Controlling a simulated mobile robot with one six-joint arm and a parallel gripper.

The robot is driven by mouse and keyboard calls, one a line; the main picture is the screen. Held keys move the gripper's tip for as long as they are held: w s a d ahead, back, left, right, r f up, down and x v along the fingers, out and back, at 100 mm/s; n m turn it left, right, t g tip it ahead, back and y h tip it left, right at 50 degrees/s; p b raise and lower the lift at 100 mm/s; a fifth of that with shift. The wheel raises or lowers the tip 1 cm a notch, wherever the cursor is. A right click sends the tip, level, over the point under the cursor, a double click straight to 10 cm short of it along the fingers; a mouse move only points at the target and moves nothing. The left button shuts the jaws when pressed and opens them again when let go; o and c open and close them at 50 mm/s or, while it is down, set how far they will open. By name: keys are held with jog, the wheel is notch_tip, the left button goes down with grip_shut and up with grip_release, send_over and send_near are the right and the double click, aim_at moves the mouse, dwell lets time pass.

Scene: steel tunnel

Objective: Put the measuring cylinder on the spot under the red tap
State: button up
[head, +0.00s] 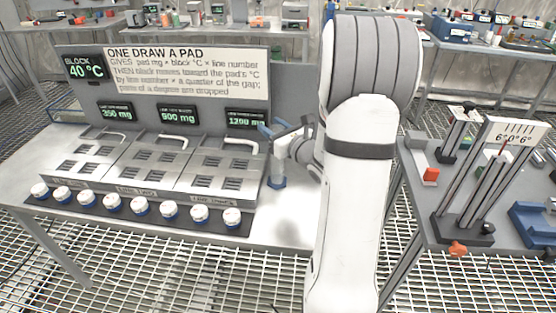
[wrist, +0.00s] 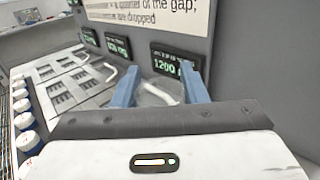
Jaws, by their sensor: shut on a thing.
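My gripper (head: 274,150) reaches out at the right end of the left bench, beside the rightmost block. In the wrist view its two blue fingers (wrist: 160,92) stand apart with a pale, see-through thing between them, which I take to be the measuring cylinder (wrist: 155,97).
A sign panel (head: 187,72) stands behind.

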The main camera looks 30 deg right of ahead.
jog(key=c, duration=0.5)
grip_shut()
jog(key=shift+r, duration=0.1)
